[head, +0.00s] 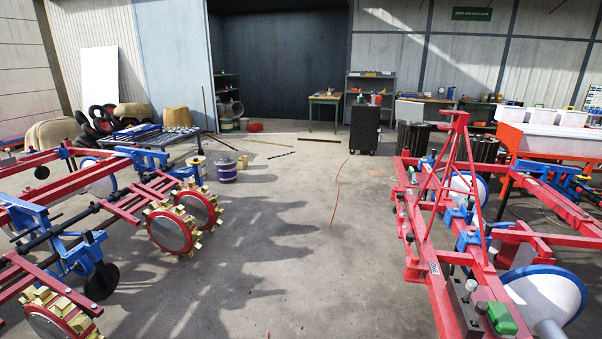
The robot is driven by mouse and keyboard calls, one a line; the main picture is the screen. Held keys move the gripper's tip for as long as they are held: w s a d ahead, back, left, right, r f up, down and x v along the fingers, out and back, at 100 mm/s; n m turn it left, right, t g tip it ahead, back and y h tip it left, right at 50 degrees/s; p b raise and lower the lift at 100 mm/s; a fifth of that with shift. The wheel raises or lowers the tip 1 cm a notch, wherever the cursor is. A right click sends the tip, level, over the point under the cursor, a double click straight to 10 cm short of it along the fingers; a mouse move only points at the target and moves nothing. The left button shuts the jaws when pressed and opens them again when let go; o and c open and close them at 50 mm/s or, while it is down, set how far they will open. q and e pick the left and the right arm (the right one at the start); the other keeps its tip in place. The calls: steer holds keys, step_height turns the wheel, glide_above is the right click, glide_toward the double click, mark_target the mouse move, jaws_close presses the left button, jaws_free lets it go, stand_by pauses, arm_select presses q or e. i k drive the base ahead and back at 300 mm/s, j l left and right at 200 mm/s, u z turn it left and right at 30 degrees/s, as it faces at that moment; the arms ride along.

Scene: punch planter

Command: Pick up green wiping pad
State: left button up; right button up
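A small green block-like thing (502,318), which may be the green wiping pad, rests on the red frame of the machine at the lower right. A dark fitting sits close to its left side. I cannot tell its texture or whether it is loose on the frame. Neither of my grippers shows in the head view.
A red and blue machine (440,285) with white discs stands at the right. Another red and blue machine (60,215) with toothed wheels stands at the left. The concrete floor (290,250) between them is mostly clear. A dark cabinet (364,130) stands farther back.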

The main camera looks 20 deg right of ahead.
mark_target(502, 325)
steer(key=i+l+z, duration=0.1)
steer(key=i+z, duration=0.15)
steer(key=z, duration=0.2)
steer(key=i+z, duration=0.25)
steer(key=z, duration=0.2)
steer(key=i+z, duration=0.3)
steer(key=z, duration=0.15)
steer(key=i+j+z, duration=0.2)
steer(key=z, duration=0.25)
steer(key=i+j+z, duration=0.25)
steer(key=z, duration=0.2)
steer(key=i+j+z, duration=0.2)
steer(key=z, duration=0.25)
steer(key=i+j+z, duration=0.2)
steer(key=j, duration=0.15)
steer(key=i+j+z, duration=0.2)
steer(key=j+z, duration=0.25)
steer(key=j, duration=0.2)
steer(key=i+j+z, duration=0.2)
steer(key=j, duration=0.2)
steer(key=k, duration=0.1)
